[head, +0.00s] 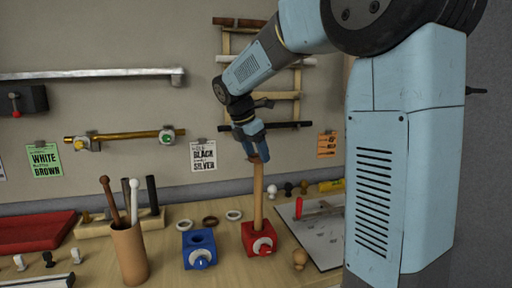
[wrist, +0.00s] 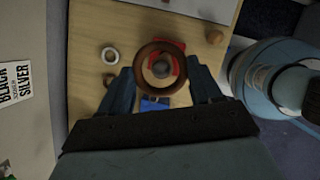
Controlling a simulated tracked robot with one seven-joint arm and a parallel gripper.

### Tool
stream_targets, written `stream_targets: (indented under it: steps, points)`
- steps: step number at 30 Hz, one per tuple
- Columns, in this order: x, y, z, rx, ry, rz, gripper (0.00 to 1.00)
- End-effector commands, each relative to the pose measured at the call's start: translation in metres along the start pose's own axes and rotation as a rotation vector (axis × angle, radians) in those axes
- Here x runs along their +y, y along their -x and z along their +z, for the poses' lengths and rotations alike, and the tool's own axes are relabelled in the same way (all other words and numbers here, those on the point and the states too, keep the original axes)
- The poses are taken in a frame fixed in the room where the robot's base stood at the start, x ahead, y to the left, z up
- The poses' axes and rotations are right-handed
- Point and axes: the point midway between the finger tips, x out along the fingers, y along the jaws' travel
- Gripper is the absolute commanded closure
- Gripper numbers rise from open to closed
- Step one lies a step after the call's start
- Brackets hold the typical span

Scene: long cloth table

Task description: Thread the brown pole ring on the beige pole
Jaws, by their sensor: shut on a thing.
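The beige pole (head: 258,195) stands upright in a red block (head: 262,238) on the table. My gripper (head: 257,156) points down at the pole's top, shut on the brown pole ring (wrist: 160,92). In the wrist view, the ring lies flat between the fingers of my gripper (wrist: 158,88). The pole's dark round top (wrist: 161,69) shows inside the ring's hole, near its middle, with the red block (wrist: 179,47) below. In the head view the fingers mostly hide the ring. I cannot tell whether the pole's tip is inside the ring or just under it.
A blue block (head: 199,249) stands left of the red one. Loose rings, two white (head: 234,215) and one brown (head: 210,221), lie behind them. A cup (head: 129,253) of sticks stands further left. A grey sheet (head: 318,238) lies to the right.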

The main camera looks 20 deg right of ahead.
Motion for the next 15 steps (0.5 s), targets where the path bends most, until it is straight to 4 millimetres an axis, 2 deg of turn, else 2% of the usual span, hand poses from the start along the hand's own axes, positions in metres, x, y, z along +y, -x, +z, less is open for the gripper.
stream_targets:
  steps: [15]
  points:
    - [0.0, -0.022, -0.009, 0.0, 0.0, -0.001, 0.65]
